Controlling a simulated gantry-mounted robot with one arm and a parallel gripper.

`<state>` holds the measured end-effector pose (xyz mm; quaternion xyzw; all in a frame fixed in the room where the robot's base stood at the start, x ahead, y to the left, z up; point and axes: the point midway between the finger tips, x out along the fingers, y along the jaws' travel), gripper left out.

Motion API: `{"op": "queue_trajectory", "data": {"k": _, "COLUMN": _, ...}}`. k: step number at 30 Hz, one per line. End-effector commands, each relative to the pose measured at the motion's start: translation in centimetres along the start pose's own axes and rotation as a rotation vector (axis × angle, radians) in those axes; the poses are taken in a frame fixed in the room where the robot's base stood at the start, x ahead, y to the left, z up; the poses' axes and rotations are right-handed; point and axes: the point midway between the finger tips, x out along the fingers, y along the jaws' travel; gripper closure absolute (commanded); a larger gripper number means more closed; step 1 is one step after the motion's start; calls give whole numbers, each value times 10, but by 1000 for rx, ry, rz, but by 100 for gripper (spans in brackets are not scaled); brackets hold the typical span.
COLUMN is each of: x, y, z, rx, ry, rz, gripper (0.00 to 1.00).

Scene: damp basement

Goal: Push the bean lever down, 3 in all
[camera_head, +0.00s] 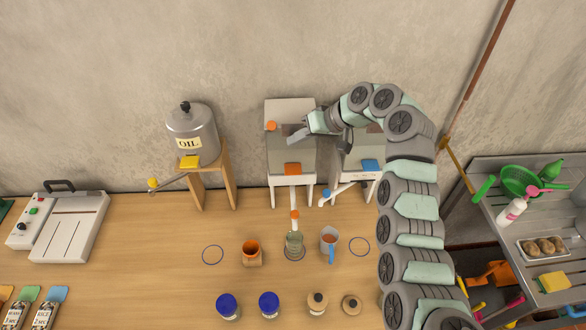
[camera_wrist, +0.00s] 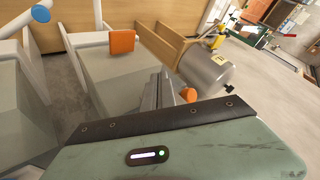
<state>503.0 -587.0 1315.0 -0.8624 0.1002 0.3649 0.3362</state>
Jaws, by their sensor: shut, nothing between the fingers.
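My gripper (camera_head: 292,138) is shut and empty over the left dispenser, just right of the orange knob. In the wrist view the finger tips (camera_wrist: 157,92) lie left of that knob (camera_wrist: 217,92); contact is unclear. The orange block (camera_wrist: 122,41) shows beyond.
An oil tank (camera_head: 192,131) on a wooden stand (camera_head: 225,177) is at the left. A glass jar (camera_head: 294,246) stands below the orange-tipped spout. A sink unit is at the right.

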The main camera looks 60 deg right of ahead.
Motion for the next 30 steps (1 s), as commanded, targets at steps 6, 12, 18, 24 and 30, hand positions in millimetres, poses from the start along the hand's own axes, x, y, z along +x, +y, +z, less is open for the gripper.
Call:
{"op": "queue_trajectory", "data": {"k": 6, "x": 19, "y": 14, "z": 15, "rx": 3, "ry": -2, "rz": 0, "gripper": 100}}
{"op": "queue_trajectory", "data": {"k": 12, "x": 39, "y": 29, "z": 30, "rx": 2, "ry": -2, "rz": 1, "gripper": 100}}
{"op": "queue_trajectory", "data": {"k": 18, "x": 55, "y": 38, "z": 40, "rx": 1, "ry": -1, "rz": -2, "gripper": 100}}
{"op": "queue_trajectory", "data": {"k": 24, "x": 57, "y": 40, "z": 42, "rx": 1, "ry": -2, "rz": -1, "gripper": 100}}
{"op": "queue_trajectory", "data": {"k": 30, "x": 56, "y": 40, "z": 41, "rx": 0, "ry": -1, "rz": -1, "gripper": 100}}
